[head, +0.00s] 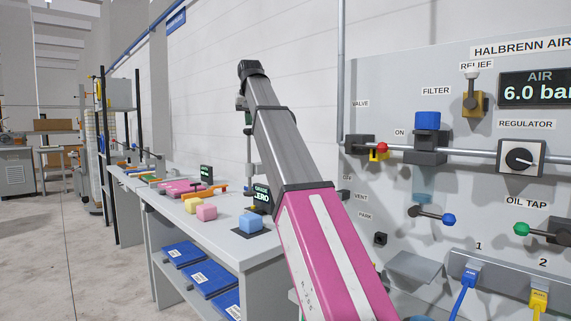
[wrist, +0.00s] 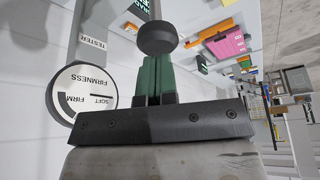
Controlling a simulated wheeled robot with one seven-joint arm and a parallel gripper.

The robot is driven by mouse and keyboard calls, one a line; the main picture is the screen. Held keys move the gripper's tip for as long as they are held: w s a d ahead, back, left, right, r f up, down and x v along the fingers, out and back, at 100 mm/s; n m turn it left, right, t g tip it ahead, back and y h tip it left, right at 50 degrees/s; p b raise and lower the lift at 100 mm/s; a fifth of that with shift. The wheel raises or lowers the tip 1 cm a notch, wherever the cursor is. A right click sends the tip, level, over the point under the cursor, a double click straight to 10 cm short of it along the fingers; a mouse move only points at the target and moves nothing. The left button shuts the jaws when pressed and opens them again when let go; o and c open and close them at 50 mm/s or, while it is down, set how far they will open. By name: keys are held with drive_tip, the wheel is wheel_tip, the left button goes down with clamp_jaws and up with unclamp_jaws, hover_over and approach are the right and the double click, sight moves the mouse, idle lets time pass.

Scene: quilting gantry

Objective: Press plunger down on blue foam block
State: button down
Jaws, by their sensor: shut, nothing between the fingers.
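The blue foam block (head: 250,223) sits on a dark pad near the bench's right end, its top uncovered. The tester's thin vertical rod (head: 249,148) rises above it, and my arm hides part of the stand. In the wrist view, a round black knob (wrist: 157,38), apparently the plunger's, is just beyond my green fingertips. I cannot tell whether they touch it. My gripper (wrist: 157,62) is shut and empty. It is small and partly hidden behind my arm in the head view (head: 241,104). The round firmness dial (wrist: 82,93) is beside the fingers.
Yellow (head: 192,206) and pink (head: 207,213) foam blocks sit left of the blue one. A small dark display (head: 262,197) stands behind it. A wall panel (head: 395,90) with pipes, valves and a regulator is on the right. Open floor (head: 60,255) is on the left.

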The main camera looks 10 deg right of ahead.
sight(249, 142)
drive_tip(key=shift+f, duration=4.45)
drive_tip(key=shift+r, duration=7.55)
